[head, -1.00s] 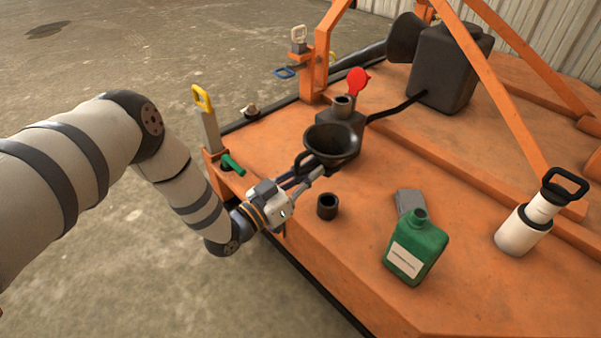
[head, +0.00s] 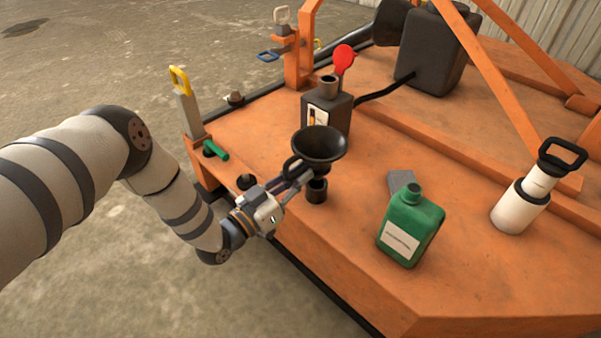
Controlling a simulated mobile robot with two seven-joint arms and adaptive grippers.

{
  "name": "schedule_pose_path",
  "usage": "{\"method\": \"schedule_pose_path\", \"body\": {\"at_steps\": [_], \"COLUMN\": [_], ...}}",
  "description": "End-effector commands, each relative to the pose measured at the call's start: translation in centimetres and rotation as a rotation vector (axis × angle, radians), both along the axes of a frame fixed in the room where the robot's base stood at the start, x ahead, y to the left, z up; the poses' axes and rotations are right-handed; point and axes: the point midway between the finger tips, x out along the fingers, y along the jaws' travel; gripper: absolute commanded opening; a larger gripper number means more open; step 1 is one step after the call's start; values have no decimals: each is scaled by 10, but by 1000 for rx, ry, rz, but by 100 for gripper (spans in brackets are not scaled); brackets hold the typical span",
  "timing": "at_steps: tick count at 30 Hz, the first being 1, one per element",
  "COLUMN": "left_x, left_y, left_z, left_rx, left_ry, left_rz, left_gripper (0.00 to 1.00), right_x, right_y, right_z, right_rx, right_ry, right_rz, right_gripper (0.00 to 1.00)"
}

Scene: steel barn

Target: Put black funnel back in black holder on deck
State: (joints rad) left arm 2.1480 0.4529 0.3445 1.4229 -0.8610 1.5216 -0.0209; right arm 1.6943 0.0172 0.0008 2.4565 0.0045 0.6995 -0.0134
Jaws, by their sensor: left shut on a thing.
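The black funnel (head: 320,146) is held by my left gripper (head: 296,178), which is shut on its left side, near the handle loop. The funnel is upright with its wide mouth up. The black holder (head: 316,194) is a short dark cup standing on the orange deck (head: 300,232). In the head view the funnel's lower end lines up just above or at the holder's opening. I cannot tell whether the spout is inside the holder. My right gripper is not in view.
A green jug (head: 410,228) and a white cylinder with a black handle (head: 522,205) stand to the right. A yellow-handled post (head: 184,104) rises at the left deck corner. Bare deck lies in front.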

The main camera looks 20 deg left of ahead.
Motion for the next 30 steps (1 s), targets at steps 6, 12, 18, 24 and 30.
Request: {"method": "schedule_pose_path", "body": {"at_steps": [6,12,18,24,30], "left_x": [0,0,0,0,-1], "left_y": [0,0,0,-1,0], "left_z": [3,3,-1,-8,-14], "left_rx": [0,0,1,1,1], "left_ry": [-3,-3,-1,-1,-1], "left_rz": [0,0,-1,-1,-1], "left_gripper": [0,0,0,0,0], "right_x": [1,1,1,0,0], "right_y": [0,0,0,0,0], "right_z": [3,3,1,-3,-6], "right_rx": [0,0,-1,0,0], "right_ry": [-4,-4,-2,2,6], "right_rz": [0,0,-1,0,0], "right_gripper": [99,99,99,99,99]}}
